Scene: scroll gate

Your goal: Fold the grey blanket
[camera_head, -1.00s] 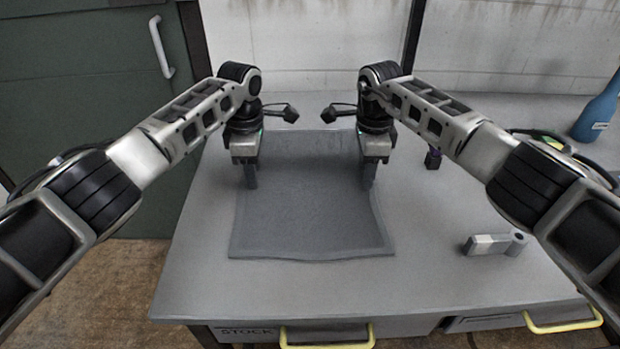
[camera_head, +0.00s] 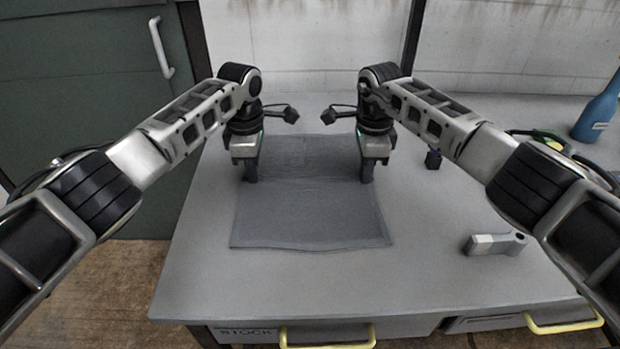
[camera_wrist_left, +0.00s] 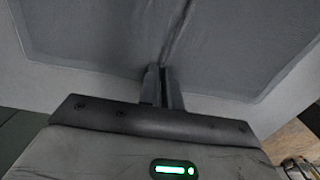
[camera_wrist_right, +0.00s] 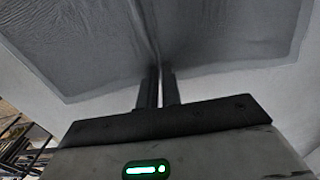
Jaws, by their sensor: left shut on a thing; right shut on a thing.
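The grey blanket (camera_head: 312,212) lies on the grey table in the middle of the head view, with a crease across it between my grippers. My left gripper (camera_head: 250,178) is shut on the blanket's left side, and my right gripper (camera_head: 367,178) is shut on its right side. In the left wrist view the fingers (camera_wrist_left: 163,82) pinch the blanket (camera_wrist_left: 90,35) at its edge, with a fold running away from them. The right wrist view shows the same at the fingers (camera_wrist_right: 158,82) and blanket (camera_wrist_right: 220,40). The arms partly hide the blanket's far corners.
On the table (camera_head: 440,275), a small grey and white object (camera_head: 495,244) lies right of the blanket. A small dark object (camera_head: 433,159) stands behind it. A blue bottle (camera_head: 597,112) is at the far right. The table's front area is clear. Yellow drawer handles (camera_head: 327,338) show below.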

